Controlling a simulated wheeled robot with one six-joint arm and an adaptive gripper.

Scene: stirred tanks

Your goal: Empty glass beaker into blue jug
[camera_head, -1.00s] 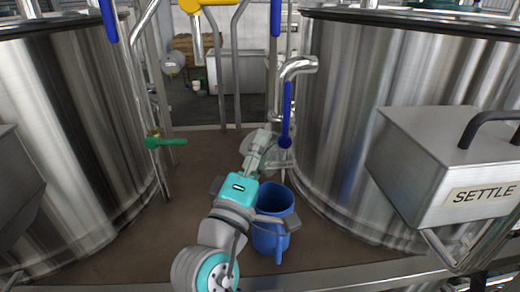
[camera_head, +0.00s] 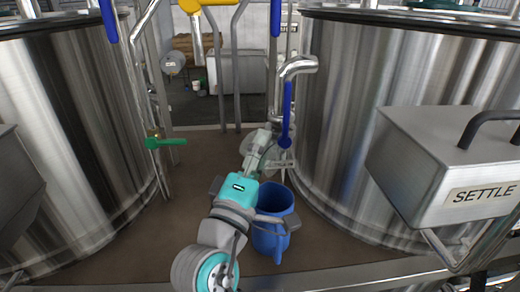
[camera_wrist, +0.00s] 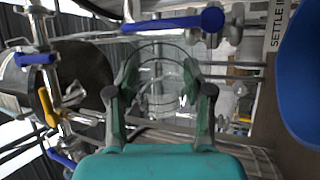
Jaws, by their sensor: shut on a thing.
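The clear glass beaker (camera_wrist: 160,88) shows between my gripper's (camera_wrist: 160,98) two fingers in the wrist view. My gripper is shut on it. In the head view the beaker (camera_head: 276,164) is faint, partly behind my gripper (camera_head: 258,147), and looks tilted to the right, just beyond the jug's rim. Whether it holds anything is unclear. The blue jug (camera_head: 270,240) stands upright on the brown floor, right of my arm, its open mouth partly behind the arm. The jug (camera_wrist: 300,85) also fills the right edge of the wrist view.
Large steel tanks stand left (camera_head: 70,140) and right (camera_head: 340,120). A steel box labelled SETTLE (camera_head: 440,165) juts in at right. A blue-handled pipe (camera_head: 287,110) hangs close behind the beaker. A green valve handle (camera_head: 165,142) is at left. Brown floor (camera_head: 120,235) left of my arm is clear.

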